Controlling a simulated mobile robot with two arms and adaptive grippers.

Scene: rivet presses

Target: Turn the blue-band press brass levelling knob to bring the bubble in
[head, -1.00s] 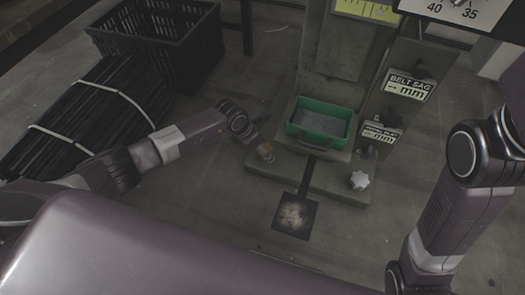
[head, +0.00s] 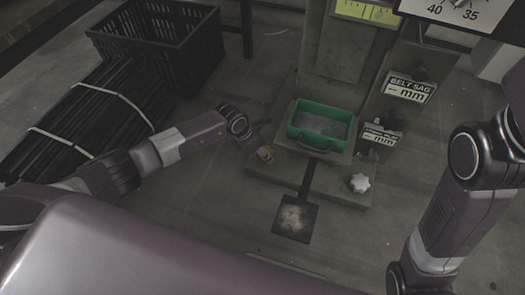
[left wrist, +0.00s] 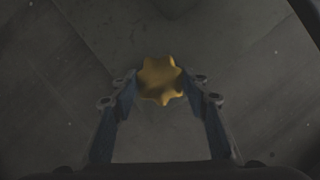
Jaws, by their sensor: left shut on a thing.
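The brass star knob (left wrist: 162,80) sits between the fingertips of my left gripper (left wrist: 160,88) in the left wrist view, with a finger against each side. In the head view my left gripper (head: 262,150) is low at the left corner of the press base (head: 337,194), and the brass knob (head: 265,154) shows small there, partly hidden. The gripper is shut on the knob. The bubble and any blue band are not visible. My right arm shows at the right of the head view, but its gripper is out of frame.
A green tray (head: 320,126) stands on the press. A white star knob (head: 360,183) is at the base's right corner. A pedal plate (head: 295,218) lies in front. A black crate (head: 157,45) and bundled dark strips (head: 75,130) are at left. Floor between is clear.

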